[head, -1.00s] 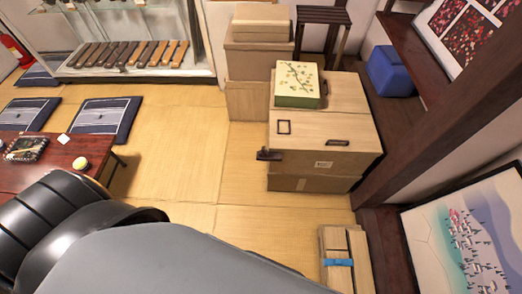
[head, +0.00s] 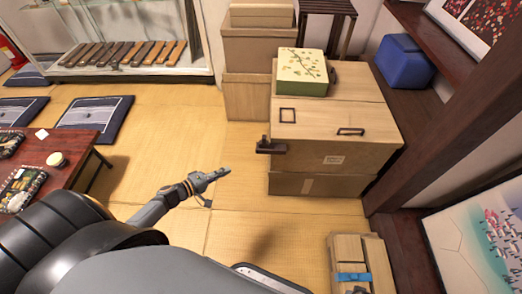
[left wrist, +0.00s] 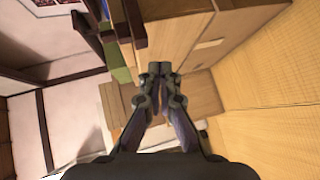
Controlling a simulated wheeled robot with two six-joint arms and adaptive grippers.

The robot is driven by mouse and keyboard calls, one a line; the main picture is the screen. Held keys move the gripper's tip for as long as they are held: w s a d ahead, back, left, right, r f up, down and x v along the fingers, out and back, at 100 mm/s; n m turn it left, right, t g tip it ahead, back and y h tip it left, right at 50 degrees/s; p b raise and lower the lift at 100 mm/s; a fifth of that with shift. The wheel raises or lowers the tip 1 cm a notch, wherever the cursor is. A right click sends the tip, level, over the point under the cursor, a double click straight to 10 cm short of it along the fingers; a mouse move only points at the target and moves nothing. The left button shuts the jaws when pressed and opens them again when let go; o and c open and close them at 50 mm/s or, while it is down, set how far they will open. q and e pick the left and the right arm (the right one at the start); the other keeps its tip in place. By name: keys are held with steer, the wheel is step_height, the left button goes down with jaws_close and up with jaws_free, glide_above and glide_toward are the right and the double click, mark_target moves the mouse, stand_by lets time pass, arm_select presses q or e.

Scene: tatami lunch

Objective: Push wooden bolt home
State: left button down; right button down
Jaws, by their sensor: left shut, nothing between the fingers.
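The dark wooden bolt (head: 271,146) sticks out past the left end of the front of a pale wooden chest (head: 350,122). My left gripper (head: 226,173) is in front and to the left of the bolt, apart from it in the picture. Its fingers are shut and empty. In the left wrist view the closed fingertips (left wrist: 160,69) point towards the chest's wooden panels (left wrist: 170,25); I cannot clearly make out the bolt there. My right gripper is not in view.
A green box with a floral lid (head: 302,72) sits on the chest. Cartons (head: 246,95) stand behind it at left. Tied wooden pieces (head: 350,262) lie front right. A low red table (head: 75,155) stands at left. Tatami floor (head: 180,130) lies open between.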

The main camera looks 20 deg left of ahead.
arm_select(q)
steer(key=w+a+r+n+t+b, duration=0.1)
steer(key=w+r+t, duration=0.2)
steer(key=r, duration=0.3)
steer(key=shift+r+n+h+b, duration=0.15)
steer(key=shift+n+h+b, duration=0.15)
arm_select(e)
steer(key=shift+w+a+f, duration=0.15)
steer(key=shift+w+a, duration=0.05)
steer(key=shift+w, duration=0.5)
